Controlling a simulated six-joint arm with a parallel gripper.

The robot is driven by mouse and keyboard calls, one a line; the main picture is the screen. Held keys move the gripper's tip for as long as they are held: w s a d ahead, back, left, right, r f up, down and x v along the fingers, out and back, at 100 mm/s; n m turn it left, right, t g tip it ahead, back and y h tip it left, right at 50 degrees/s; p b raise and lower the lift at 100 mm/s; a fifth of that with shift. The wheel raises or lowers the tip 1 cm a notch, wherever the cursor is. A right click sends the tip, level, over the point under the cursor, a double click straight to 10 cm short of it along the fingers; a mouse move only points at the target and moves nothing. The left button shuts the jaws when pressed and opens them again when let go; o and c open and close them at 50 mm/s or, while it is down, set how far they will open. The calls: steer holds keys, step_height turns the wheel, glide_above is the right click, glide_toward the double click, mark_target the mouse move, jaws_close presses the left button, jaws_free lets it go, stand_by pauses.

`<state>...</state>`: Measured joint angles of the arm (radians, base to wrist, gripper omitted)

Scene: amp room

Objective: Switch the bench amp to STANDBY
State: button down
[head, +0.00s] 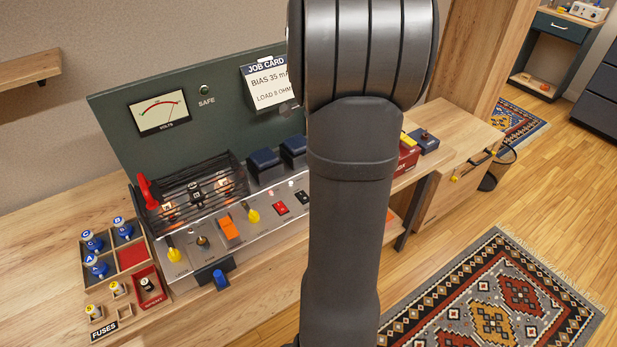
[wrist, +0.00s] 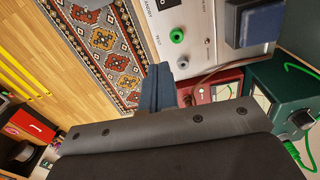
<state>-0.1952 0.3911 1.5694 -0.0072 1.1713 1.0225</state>
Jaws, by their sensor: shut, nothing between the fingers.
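The bench amp (head: 195,270) stands on the wooden bench in the head view. My arm hides the panel's right end. In the wrist view part of the pale panel (wrist: 205,52) shows at the top, with a black switch (wrist: 168,3) cut by the edge and a green jack (wrist: 177,36). Its small lettering is hard to read. My gripper (wrist: 158,88) is shut and empty, apart from the panel's lower edge. In the head view it is hidden.
A wire cage (head: 195,190) with a red lever (head: 147,190) covers the tubes. A job card (head: 268,85) hangs on the back panel. A red box (wrist: 215,90) and a green box (wrist: 275,95) sit beside the amp.

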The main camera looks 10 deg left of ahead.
steer(key=a+f+g+h, duration=0.1)
steer(key=a+f, duration=0.1)
steer(key=a, duration=0.4)
steer(key=shift+f, duration=0.25)
steer(key=shift+s+a, duration=0.1)
steer(key=f, duration=0.4)
steer(key=d+f, duration=0.1)
steer(key=f, duration=0.4)
steer(key=s+f, duration=0.1)
steer(key=f, duration=0.4)
steer(key=shift+s+d, duration=0.1)
steer(key=shift+d, duration=0.05)
steer(key=shift+s+d+f, duration=0.1)
steer(key=shift+s+f, duration=0.05)
steer(key=shift+f, duration=0.1)
